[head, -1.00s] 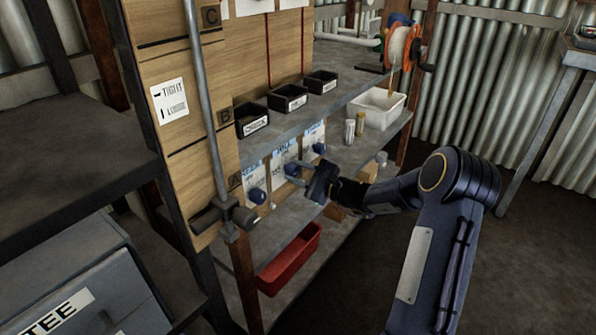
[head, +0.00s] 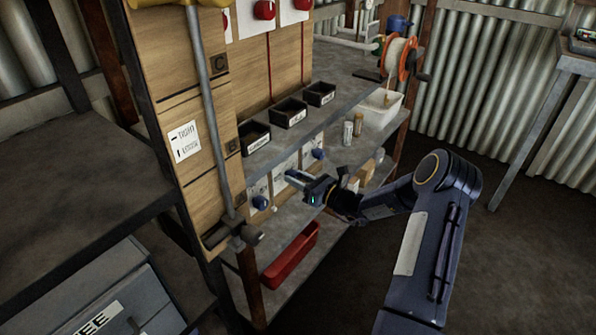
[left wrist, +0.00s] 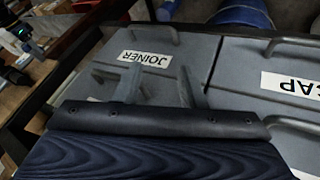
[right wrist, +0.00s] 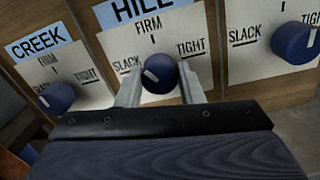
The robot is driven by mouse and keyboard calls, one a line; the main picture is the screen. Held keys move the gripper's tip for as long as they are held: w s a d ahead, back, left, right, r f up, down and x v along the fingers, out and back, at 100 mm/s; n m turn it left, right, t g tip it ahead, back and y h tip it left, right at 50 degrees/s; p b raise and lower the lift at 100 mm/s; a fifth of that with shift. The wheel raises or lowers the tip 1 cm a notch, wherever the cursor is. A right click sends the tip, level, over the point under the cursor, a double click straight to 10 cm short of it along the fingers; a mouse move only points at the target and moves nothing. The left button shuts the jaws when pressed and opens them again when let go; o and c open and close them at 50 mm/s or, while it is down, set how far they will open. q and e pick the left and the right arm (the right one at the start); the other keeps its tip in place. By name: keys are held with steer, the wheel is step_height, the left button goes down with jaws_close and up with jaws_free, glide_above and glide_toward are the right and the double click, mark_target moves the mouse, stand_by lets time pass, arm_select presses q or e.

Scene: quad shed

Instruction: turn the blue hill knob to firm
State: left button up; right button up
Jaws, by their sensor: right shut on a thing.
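The blue hill knob (right wrist: 160,74) sits on its white HILL card (right wrist: 185,25), marked SLACK left, FIRM at the top and TIGHT right. Its white pointer tilts up and to the left, between SLACK and FIRM. My right gripper (right wrist: 160,85) is shut on the hill knob, one finger on each side. In the head view my right gripper (head: 292,177) reaches the panel and hides the hill knob. My left gripper (left wrist: 145,80) is open and empty, above grey drawers labelled JOINER and CAP.
The blue creek knob (right wrist: 57,97) is left of the hill knob, and another blue knob (right wrist: 294,42) is to its right. Black bins (head: 290,112) stand on the shelf above. A red tray (head: 291,255) lies below. A pole (head: 208,110) stands left of the knobs.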

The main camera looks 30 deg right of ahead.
steer(key=m+p, duration=0.3)
steer(key=m, duration=0.1)
steer(key=shift+r+m, duration=0.1)
steer(key=shift+m, duration=0.2)
steer(key=shift+m+p, duration=1)
steer(key=shift+m, duration=0.1)
steer(key=shift+h, duration=0.3)
steer(key=o, duration=1)
steer(key=p+v, duration=0.1)
steer(key=v, duration=0.7)
steer(key=shift+f, duration=0.25)
